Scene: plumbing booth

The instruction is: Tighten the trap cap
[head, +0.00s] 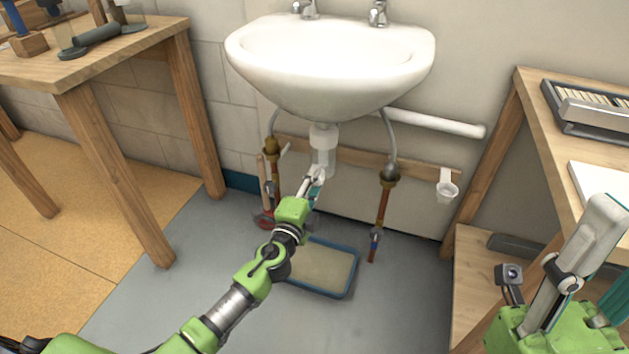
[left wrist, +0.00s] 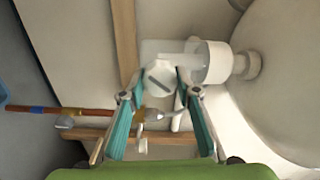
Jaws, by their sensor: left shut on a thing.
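The white trap (head: 323,150) hangs under the sink basin. In the left wrist view the trap cap (left wrist: 161,76) is a white faceted cap with a dark slot across its face. My left gripper (head: 316,180) reaches up to the bottom of the trap. In the left wrist view its two teal-padded fingers (left wrist: 160,92) are on both sides of the cap, shut on it. In the head view the gripper largely hides the cap. My right gripper (head: 597,262) is at the lower right, away from the trap and partly cut off, so its opening is unclear.
The sink (head: 330,65) is above. Copper supply pipes with valves flank the trap, the right one (head: 383,205) standing clear. A shallow blue-rimmed tray (head: 353,280) lies on the floor below. Wooden benches stand at both sides.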

